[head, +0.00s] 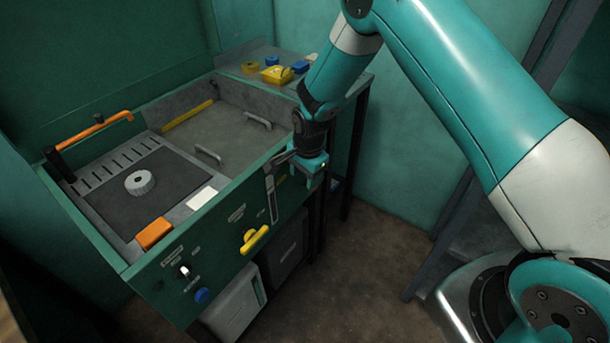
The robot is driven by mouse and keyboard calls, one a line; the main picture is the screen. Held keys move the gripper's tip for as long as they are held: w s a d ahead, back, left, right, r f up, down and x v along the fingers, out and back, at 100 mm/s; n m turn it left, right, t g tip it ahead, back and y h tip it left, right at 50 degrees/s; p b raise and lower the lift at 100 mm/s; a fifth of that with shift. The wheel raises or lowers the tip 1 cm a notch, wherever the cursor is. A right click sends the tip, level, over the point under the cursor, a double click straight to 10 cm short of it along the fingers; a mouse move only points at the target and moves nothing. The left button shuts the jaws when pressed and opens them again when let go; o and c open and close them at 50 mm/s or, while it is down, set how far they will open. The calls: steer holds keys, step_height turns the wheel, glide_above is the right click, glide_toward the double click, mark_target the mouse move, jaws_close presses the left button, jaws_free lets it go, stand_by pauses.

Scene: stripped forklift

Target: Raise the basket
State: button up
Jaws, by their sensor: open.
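I cannot make out a clear basket. A grey recessed basin (240,118) with two small metal handles (208,153) is set in the right part of the green bench top. A narrow upright metal slot (272,200) is on the front panel below the basin. My gripper (283,161) is at the bench's front edge, just above and right of this slot, with its fingers pointing left. It is open and appears to hold nothing. The arm and wrist hide part of the bench's right corner, and I cannot tell whether the fingers touch anything.
A yellow handle (255,239), a switch (184,271) and a blue knob (202,296) stick out of the front panel. An orange bar (105,124) stands at the back left. A side shelf holds a yellow item (277,75). The floor (375,255) to the right is clear.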

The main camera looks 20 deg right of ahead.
steer(key=shift+f, duration=0.55)
jaws_close()
